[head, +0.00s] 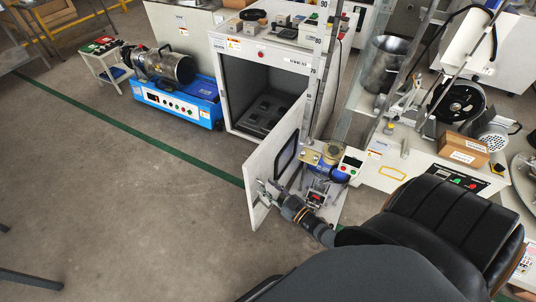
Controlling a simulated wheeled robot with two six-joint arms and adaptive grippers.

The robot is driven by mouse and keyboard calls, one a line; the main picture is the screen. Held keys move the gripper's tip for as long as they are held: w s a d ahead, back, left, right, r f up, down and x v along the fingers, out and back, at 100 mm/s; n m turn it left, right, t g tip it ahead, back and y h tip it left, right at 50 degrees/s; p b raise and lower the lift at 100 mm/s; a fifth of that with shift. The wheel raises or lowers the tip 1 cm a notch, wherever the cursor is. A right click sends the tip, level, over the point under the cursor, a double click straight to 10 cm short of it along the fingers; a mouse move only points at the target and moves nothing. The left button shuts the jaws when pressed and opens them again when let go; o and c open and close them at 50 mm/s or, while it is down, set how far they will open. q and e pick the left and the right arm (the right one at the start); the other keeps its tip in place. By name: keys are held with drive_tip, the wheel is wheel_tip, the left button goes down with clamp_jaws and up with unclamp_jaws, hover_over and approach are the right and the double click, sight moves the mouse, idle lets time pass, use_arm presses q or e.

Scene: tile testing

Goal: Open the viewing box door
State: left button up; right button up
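The viewing box (224,88) is a pale cabinet with a dark, hollow inside, standing on the floor at the top middle. Its front is uncovered. Its door (262,158), a white panel with a dark window, stands swung out toward me from the box's right side. My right gripper (268,190) is at the door's near free edge, close to or touching it. It is small here, and I cannot tell whether its fingers are closed on the door or its handle. My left gripper is not in view.
A blue machine (178,104) with a metal drum stands left of the box. A tall ruled post and a small device (332,162) stand just behind the door. A white bench (400,168) with a cardboard box (462,149) is at right.

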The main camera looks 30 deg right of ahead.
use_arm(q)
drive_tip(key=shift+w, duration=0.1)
use_arm(e)
drive_tip(key=s+d, duration=0.2)
drive_tip(key=s, duration=0.8)
drive_tip(key=shift+s, duration=0.4)
wheel_tip(320, 180, down, 8)
drive_tip(key=w+m+g+h, duration=0.1)
drive_tip(key=w+g+h, duration=0.1)
drive_tip(key=g+h, duration=0.15)
drive_tip(key=s+a+f+m+g, duration=0.1)
drive_tip(key=s+a+f+g, duration=0.2)
drive_tip(key=s+f+g, duration=0.75)
use_arm(q)
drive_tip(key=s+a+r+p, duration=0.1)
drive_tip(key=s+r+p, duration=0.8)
drive_tip(key=p, duration=1.3)
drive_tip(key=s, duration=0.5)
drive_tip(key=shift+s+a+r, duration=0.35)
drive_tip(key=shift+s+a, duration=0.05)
use_arm(e)
drive_tip(key=s+r+g, duration=0.1)
drive_tip(key=s+r, duration=0.3)
drive_tip(key=s, duration=0.3)
drive_tip(key=s+d+r+g, duration=0.1)
drive_tip(key=s+r, duration=0.3)
drive_tip(key=s, duration=0.3)
drive_tip(key=shift+d+r+h, duration=0.25)
drive_tip(key=shift+h, duration=0.1)
